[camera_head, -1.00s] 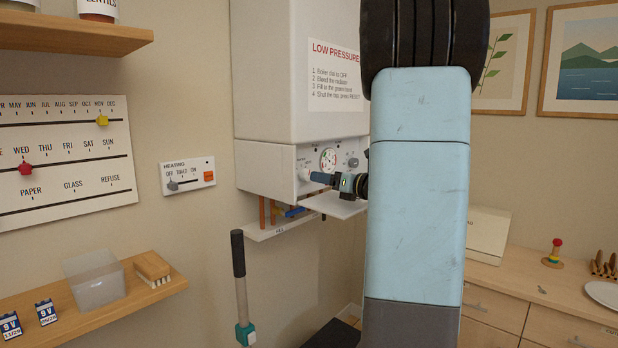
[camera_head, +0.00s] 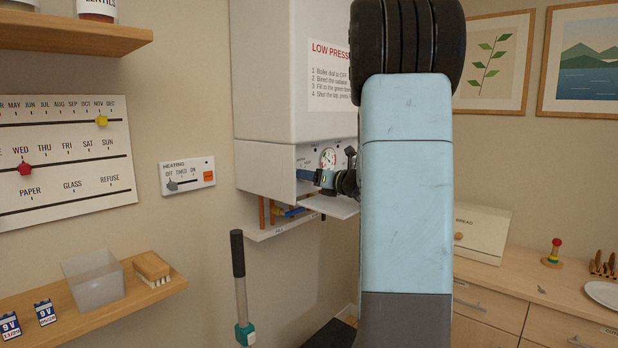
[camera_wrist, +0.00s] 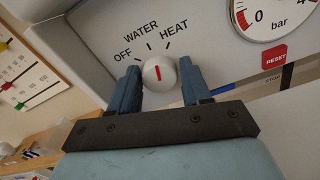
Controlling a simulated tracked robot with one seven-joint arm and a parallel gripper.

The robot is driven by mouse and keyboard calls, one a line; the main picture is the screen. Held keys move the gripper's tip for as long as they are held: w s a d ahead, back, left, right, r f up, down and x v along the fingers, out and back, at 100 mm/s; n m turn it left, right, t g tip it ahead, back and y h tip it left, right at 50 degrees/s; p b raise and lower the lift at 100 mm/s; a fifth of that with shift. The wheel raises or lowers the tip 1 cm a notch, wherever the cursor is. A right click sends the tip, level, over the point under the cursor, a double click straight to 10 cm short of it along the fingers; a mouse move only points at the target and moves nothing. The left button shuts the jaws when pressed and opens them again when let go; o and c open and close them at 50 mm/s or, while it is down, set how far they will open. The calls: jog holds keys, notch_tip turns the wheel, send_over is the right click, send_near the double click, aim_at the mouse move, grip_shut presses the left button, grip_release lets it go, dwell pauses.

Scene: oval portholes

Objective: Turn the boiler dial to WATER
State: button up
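The boiler dial (camera_wrist: 160,73) is a round white knob with a red mark, on the white panel of the boiler (camera_head: 265,165). In the wrist view its mark points nearly straight up, leaning slightly left. The OFF, WATER and HEAT labels (camera_wrist: 142,32) fan out above it; the mark lies near the WATER tick, on the side towards HEAT. My gripper (camera_wrist: 161,72) is open, its blue fingers on either side of the dial. The fingertips look close to its sides; contact cannot be made out. In the head view the gripper (camera_head: 308,175) covers most of the dial.
A pressure gauge (camera_wrist: 268,15) and a red RESET button (camera_wrist: 274,58) are right of the dial. A shelf with pipes and a blue-handled tap (camera_head: 294,211) is below the boiler. A heating switch panel (camera_head: 187,176) is on the wall to the left.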

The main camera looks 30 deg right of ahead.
jog(key=c, duration=0.7)
jog(key=shift+n, duration=1.6)
jog(key=o, duration=1.1)
jog(key=shift+c, duration=0.2)
jog(key=shift+s, duration=0.1)
jog(key=v, duration=1.3)
jog(key=shift+s+d, duration=0.1)
jog(key=shift+s, duration=0.2)
